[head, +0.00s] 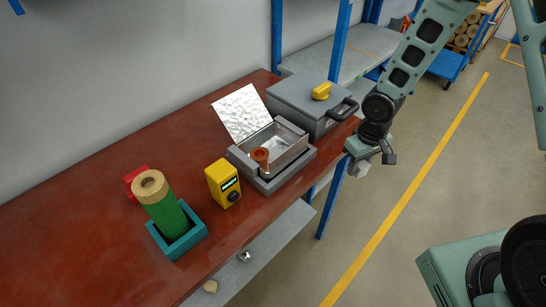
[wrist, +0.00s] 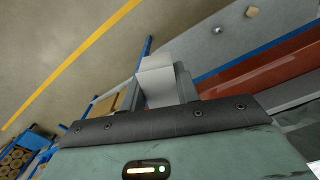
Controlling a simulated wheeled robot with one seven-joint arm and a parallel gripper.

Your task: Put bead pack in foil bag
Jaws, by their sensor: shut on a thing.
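My gripper (head: 364,163) is shut on a small pale block, which I take to be the bead pack (head: 363,170). The pack also shows between the fingers in the wrist view (wrist: 156,80). My gripper holds it in the air beyond the red-brown bench's front edge, over the floor side, apart from other things.
A grey case with a black handle (head: 302,98) and a yellow knob stands right of the bag. A yellow meter (head: 222,182) and a teal holder (head: 178,247) with a green cylinder stand left. A grey lower shelf (head: 266,252) and blue posts border the bench.

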